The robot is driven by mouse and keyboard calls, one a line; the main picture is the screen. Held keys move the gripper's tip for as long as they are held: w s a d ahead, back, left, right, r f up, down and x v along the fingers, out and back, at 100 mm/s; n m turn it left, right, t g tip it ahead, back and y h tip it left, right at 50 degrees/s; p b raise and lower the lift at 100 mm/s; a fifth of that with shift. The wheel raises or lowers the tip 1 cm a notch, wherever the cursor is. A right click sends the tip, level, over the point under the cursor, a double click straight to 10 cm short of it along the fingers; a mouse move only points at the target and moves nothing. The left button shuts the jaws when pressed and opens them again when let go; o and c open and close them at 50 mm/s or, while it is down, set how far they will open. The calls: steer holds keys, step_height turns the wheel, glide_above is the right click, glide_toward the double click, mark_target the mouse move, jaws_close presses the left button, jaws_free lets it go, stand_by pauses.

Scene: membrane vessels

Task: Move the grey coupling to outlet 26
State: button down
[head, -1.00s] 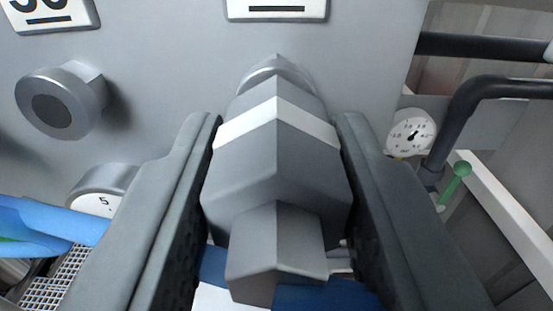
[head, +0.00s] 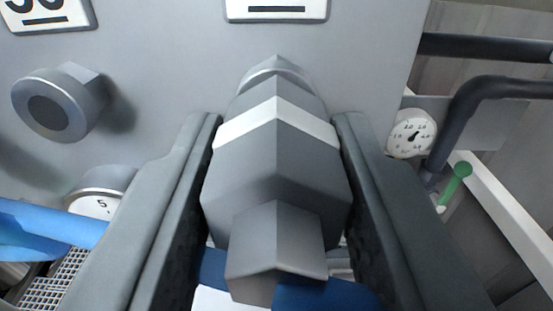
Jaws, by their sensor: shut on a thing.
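The grey coupling (head: 275,175) is a faceted grey body with a white band, in the middle of the head view. My gripper (head: 276,150) is shut on it, one dark finger on each side. The coupling's far end is in line with a round metal outlet (head: 276,68) on the grey panel and covers most of it. I cannot tell whether they touch. The label plate above this outlet (head: 276,9) is cut off by the top edge, so its number is not readable.
Another outlet (head: 53,104) sticks out of the panel (head: 180,60) at the left, under a partly cut-off plate (head: 46,14). A gauge (head: 98,200) and a blue hose (head: 50,225) are at lower left. Another gauge (head: 411,133), dark pipes (head: 490,92) and a green-handled part (head: 455,181) stand at the right.

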steer(key=shift+w, duration=0.45)
steer(key=c, duration=0.9)
jaws_free()
steer(key=s, duration=1.7)
steer(key=shift+s, duration=0.2)
